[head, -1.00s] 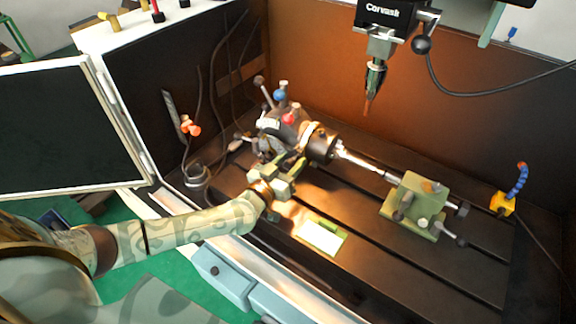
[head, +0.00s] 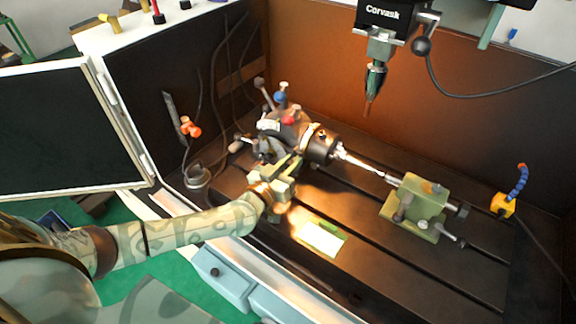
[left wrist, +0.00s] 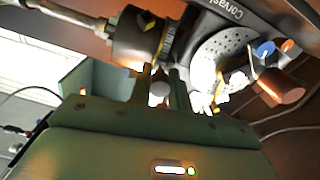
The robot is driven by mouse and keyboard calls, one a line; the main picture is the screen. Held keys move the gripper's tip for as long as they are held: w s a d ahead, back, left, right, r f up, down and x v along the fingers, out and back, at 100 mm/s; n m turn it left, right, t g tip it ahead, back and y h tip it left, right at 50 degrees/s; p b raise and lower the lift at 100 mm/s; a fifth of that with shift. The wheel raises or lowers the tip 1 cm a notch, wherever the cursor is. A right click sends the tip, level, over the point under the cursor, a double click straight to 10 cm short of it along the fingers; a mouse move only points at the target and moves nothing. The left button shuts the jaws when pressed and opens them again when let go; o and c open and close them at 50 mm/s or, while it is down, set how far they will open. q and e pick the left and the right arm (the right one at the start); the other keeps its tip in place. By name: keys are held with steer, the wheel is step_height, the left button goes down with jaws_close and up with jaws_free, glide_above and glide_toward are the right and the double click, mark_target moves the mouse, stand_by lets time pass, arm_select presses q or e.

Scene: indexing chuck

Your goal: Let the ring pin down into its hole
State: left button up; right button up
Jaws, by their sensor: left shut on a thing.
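The indexing head (head: 270,127) stands on the machine table, with its dark chuck (head: 320,147) facing right and gripping a shiny rod. In the left wrist view, its dividing plate (left wrist: 215,58) shows rows of small holes beside the dark chuck (left wrist: 135,42). My left gripper (head: 296,163) is at the near side of the head, just below the chuck. In the left wrist view, the fingers of my left gripper (left wrist: 163,80) are close around a small pale rounded part (left wrist: 159,91), seemingly the ring pin. Its lower end and its hole are hidden. My right gripper is not in view.
A green tailstock (head: 414,206) supports the rod's right end. A drill spindle (head: 375,80) hangs above. A blue-and-yellow nozzle (head: 505,203) stands at the right. Coloured knobs and levers crowd the top of the head. The slotted table (head: 345,215) is largely clear in front.

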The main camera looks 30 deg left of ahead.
arm_select(q)
steer(key=shift+w, duration=0.45)
steer(key=shift+w+r, duration=0.15)
steer(key=shift+r, duration=0.05)
